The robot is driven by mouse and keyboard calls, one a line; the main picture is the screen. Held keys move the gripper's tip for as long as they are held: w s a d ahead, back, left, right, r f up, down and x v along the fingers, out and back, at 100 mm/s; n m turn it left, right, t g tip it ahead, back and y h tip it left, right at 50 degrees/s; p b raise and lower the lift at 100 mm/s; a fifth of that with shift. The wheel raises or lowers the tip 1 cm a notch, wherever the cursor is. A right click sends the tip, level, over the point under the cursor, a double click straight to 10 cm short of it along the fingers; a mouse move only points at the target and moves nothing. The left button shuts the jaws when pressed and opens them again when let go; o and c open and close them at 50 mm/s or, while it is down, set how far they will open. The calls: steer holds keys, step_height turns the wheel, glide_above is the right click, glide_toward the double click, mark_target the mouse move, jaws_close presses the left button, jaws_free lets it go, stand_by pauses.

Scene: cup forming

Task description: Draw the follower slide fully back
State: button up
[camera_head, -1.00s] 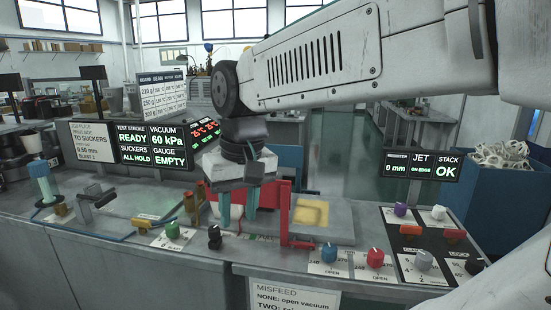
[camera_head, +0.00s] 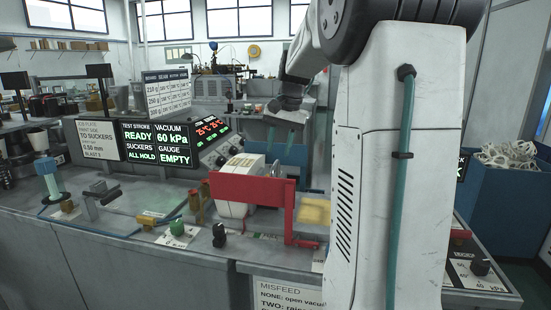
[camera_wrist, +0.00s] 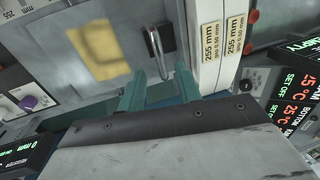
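My gripper (camera_head: 281,139) is at the far side of the bench, beyond the red frame (camera_head: 250,191). Its two teal fingers are spread and empty, as the wrist view (camera_wrist: 160,72) also shows. In the wrist view a metal loop handle (camera_wrist: 154,45) on a dark plate lies ahead of the fingertips, with no visible contact. I cannot tell for sure whether this handle belongs to the follower slide. In the head view a white machine body (camera_head: 232,168) stands behind the red frame.
A yellow pad (camera_head: 314,211) lies right of the red frame; my arm hides much of the panel there. Display screens (camera_head: 156,145) stand at the left. White strips marked 255 mm (camera_wrist: 211,45) are right of the handle. A blue bin (camera_head: 506,205) stands at far right.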

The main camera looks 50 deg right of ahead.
mark_target(276, 164)
steer(key=shift+w+a+f, duration=0.15)
steer(key=shift+w+f, duration=0.05)
steer(key=shift+f, duration=0.85)
steer(key=shift+w+a+f, duration=0.1)
steer(key=shift+w+f, duration=0.05)
steer(key=shift+f, duration=0.85)
jaws_close()
steer(key=shift+s, duration=0.1)
